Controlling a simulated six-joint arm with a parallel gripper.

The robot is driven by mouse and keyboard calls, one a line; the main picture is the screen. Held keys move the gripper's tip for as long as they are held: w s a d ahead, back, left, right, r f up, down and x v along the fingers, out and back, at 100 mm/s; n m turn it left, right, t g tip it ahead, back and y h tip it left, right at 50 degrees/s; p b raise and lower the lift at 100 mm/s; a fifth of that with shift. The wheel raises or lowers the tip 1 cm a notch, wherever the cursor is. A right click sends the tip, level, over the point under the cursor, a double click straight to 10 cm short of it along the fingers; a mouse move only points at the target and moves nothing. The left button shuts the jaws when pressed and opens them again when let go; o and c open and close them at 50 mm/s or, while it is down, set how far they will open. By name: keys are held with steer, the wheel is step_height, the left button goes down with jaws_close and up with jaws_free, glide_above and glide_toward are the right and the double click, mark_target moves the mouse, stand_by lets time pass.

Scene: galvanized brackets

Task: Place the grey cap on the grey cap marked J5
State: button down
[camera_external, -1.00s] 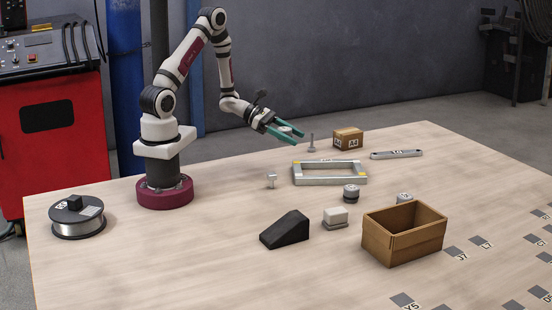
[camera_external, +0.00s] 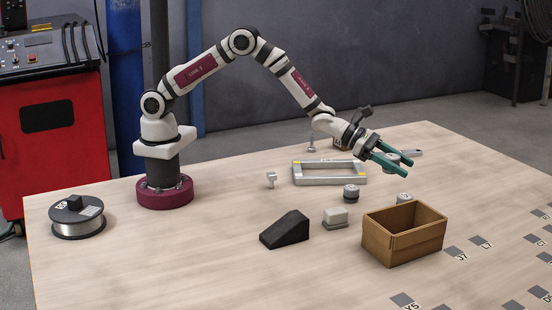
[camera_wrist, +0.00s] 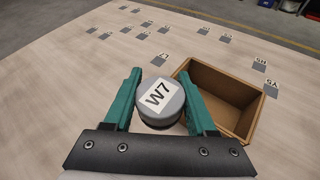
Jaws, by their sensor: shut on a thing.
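My gripper (camera_external: 408,163) has green fingers and is shut on a grey cap (camera_external: 392,155), held in the air above the right part of the table. In the wrist view the held cap (camera_wrist: 158,97) sits between the fingertips (camera_wrist: 160,72), its white label reading W7. Two more grey caps stand on the table in the external view: one (camera_external: 351,193) in front of the metal frame, one (camera_external: 404,198) just behind the cardboard box, partly hidden by it. Their labels are too small to read, so I cannot tell which is J5.
An open cardboard box (camera_external: 393,243) stands below my gripper. A wire spool (camera_external: 78,217) stands far left. Flat grey labelled squares (camera_external: 402,299) lie front right.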

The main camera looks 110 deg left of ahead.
steer(key=w+a+f, duration=0.1)
steer(key=a+f, duration=0.2)
steer(key=w+a+f, duration=0.1)
steer(key=a+f, duration=0.2)
steer(key=a, duration=0.1)
steer(key=w+a+f, duration=0.2)
steer(key=a+f, duration=0.1)
steer(key=f, duration=0.1)
steer(key=shift+w+a+f, duration=0.1)
steer(key=shift+a, duration=0.1)
steer(key=shift+f, duration=0.4)
steer(key=shift+c, duration=1)
jaws_free()
